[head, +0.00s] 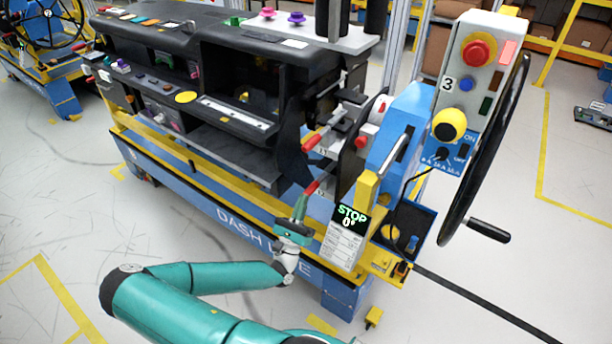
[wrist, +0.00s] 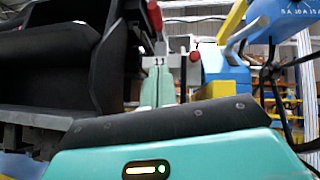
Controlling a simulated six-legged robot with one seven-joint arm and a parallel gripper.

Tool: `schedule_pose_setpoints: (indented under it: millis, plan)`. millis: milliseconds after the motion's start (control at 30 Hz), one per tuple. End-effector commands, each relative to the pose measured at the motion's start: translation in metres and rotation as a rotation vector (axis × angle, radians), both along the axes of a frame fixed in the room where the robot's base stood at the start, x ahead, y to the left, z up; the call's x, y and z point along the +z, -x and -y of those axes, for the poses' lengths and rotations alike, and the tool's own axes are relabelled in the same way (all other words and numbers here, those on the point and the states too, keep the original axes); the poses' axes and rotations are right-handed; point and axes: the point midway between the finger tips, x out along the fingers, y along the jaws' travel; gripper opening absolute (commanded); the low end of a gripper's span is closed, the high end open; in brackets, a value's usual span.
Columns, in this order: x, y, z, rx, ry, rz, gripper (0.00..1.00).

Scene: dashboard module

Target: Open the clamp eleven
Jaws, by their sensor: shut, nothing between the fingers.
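Clamp eleven has a red-tipped handle (head: 312,142) at the right end of the dashboard module, pointing left and down in the head view. In the wrist view its red handle (wrist: 154,17) stands above a small plate marked 11 (wrist: 160,62). My gripper (head: 301,202) is shut and empty, pointing up, below that handle and apart from it. In the wrist view my green fingers (wrist: 166,80) rise toward the plate. A second red handle (head: 312,187) is lower, close to my fingertips; I cannot tell whether they touch. It also shows in the wrist view (wrist: 194,57).
The black dashboard (head: 240,75) fills the left of the blue and yellow stand (head: 215,205). Open floor lies in front.

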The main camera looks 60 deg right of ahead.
Motion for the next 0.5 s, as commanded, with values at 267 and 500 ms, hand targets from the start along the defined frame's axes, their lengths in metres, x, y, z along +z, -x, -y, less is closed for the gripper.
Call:
schedule_pose_setpoints:
  millis: [267, 500]
  plan:
    - [0.032, 0.001, 0.032, -0.006, 0.001, 0.006, 0.00]
    - [0.065, -0.001, 0.067, -0.005, 0.001, 0.006, 0.00]
